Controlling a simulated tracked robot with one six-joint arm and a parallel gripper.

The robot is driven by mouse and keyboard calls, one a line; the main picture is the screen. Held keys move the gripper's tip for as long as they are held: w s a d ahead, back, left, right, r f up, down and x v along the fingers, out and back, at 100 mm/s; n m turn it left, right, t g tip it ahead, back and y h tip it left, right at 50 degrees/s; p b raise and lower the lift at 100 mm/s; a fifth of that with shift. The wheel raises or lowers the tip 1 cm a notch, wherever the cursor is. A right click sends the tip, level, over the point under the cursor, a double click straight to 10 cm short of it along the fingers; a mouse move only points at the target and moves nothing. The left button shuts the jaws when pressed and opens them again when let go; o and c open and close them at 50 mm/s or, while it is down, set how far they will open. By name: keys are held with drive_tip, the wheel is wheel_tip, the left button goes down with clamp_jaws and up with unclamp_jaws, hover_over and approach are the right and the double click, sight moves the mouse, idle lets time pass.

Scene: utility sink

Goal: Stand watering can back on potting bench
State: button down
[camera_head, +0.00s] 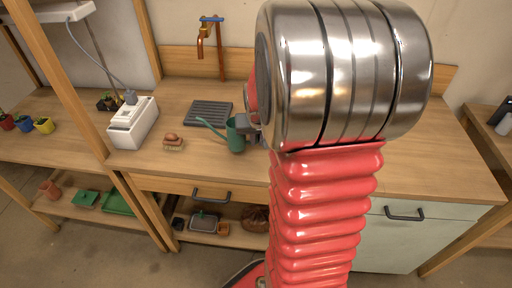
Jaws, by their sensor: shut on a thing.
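The green watering can (236,138) is near the middle of the wooden potting bench (300,180), with its spout pointing left. It looks upright, at or just above the bench top; I cannot tell whether its base touches the wood. My gripper (246,124) is at the can's right side and is shut on it. The large metal joint and red sleeve of my arm hide most of my gripper and the bench to the right of the can.
A dark ribbed mat (208,114) lies behind the can. The bench front left of my arm is clear.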

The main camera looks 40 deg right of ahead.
drive_tip(key=shift+f, duration=1.55)
drive_tip(key=shift+f, duration=0.15)
drive_tip(key=c, duration=1.8)
unclamp_jaws()
drive_tip(key=shift+v, duration=6.15)
